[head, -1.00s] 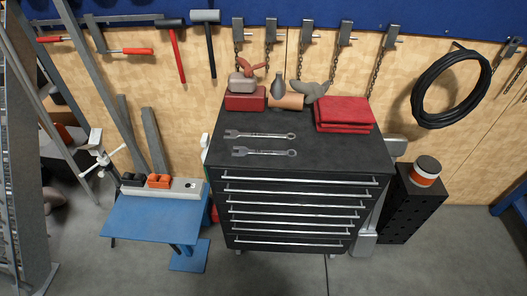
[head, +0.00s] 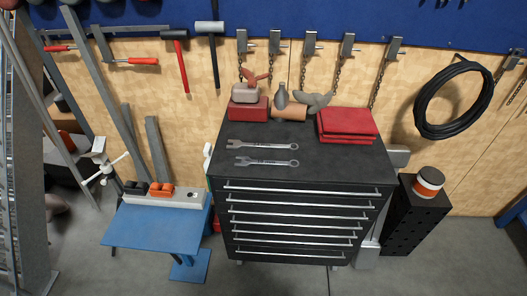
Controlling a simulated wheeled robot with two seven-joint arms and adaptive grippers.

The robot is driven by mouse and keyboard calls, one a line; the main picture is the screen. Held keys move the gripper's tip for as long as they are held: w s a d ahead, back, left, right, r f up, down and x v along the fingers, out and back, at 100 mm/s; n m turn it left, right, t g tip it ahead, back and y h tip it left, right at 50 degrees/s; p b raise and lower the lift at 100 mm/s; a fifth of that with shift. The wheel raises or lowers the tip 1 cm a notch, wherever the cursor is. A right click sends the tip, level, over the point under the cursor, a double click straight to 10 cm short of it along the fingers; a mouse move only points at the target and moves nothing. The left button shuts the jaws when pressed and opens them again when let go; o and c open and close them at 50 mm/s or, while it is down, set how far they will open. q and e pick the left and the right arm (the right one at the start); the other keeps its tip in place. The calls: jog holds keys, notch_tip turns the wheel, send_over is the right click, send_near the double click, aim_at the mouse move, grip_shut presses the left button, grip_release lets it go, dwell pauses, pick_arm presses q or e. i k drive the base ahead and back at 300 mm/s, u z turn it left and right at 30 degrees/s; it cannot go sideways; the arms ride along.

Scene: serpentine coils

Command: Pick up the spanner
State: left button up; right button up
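Two silver spanners lie flat on the dark top of a tool cabinet (head: 340,168) in the head view. The farther spanner (head: 262,144) and the nearer spanner (head: 266,162) lie roughly parallel, left of the middle of the top. Each has its open jaw to the left and its ring end to the right. Nothing covers them. Neither of my grippers shows in the head view.
Behind the spanners stand a red box (head: 249,109), a brown cylinder (head: 289,114) and folded red cloths (head: 346,124). A blue bench (head: 155,228) is at the left. A black perforated stand (head: 412,215) with an orange-white can (head: 429,182) is at the right.

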aim_at(246, 161)
jog(key=z, duration=3.45)
jog(key=k, duration=2.15)
jog(key=u, duration=1.35)
jog(key=i, duration=0.5)
jog(key=u, duration=0.05)
